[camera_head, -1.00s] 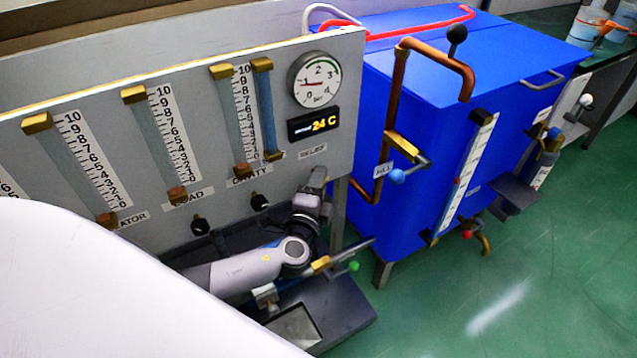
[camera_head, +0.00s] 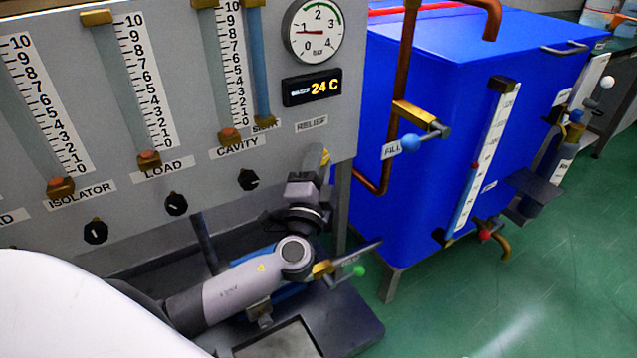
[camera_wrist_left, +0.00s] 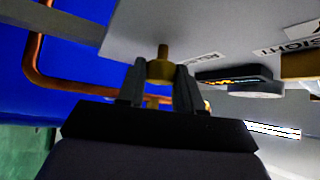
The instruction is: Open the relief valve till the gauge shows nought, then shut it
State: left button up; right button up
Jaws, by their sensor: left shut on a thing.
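The relief valve (camera_wrist_left: 161,68) is a brass fitting under the RELIEF label (camera_head: 311,124) on the grey panel. In the head view only a bit of yellow shows there, mostly hidden by my wrist. My left gripper (camera_head: 318,165) is at the panel below that label. In the left wrist view its two dark fingers (camera_wrist_left: 158,88) stand on either side of the brass fitting and are shut on it. The round gauge (camera_head: 314,30) has its needle pointing left, near 1 bar. My right gripper is not in view.
A display reading 24 C (camera_head: 312,87) is below the gauge. Black knobs (camera_head: 176,204) line the panel's lower edge. A blue tank (camera_head: 440,90) with a copper pipe and FILL valve (camera_head: 410,143) stands right. Green floor is free at right.

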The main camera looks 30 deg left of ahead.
pick_arm(q)
jog(key=n+y+b, duration=0.1)
jog(key=n+y, duration=0.3)
jog(key=n, duration=0.2)
jog(key=n+g+y+b, duration=0.1)
jog(key=n+y+b, duration=0.1)
jog(key=n+y, duration=0.3)
jog(key=n+g+y+b, duration=0.1)
jog(key=n+y+b, duration=0.1)
jog(key=n+y, duration=0.2)
jog(key=shift+w+d+f+n+y, duration=0.1)
jog(key=shift+w+f+n+y, duration=0.1)
jog(key=shift+n, duration=0.45)
jog(key=shift+w+d+f+n+y, duration=0.1)
jog(key=shift+w+f+n+y, duration=0.1)
jog(key=shift+n, duration=0.45)
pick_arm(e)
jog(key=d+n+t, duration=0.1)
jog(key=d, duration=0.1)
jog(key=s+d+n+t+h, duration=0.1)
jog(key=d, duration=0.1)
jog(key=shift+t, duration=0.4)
pick_arm(q)
jog(key=shift+n+g+y, duration=0.3)
jog(key=shift+n+g, duration=0.1)
jog(key=shift+g, duration=0.1)
jog(key=o, duration=1)
jog(key=shift+r, duration=0.1)
jog(key=shift+o, duration=0.2)
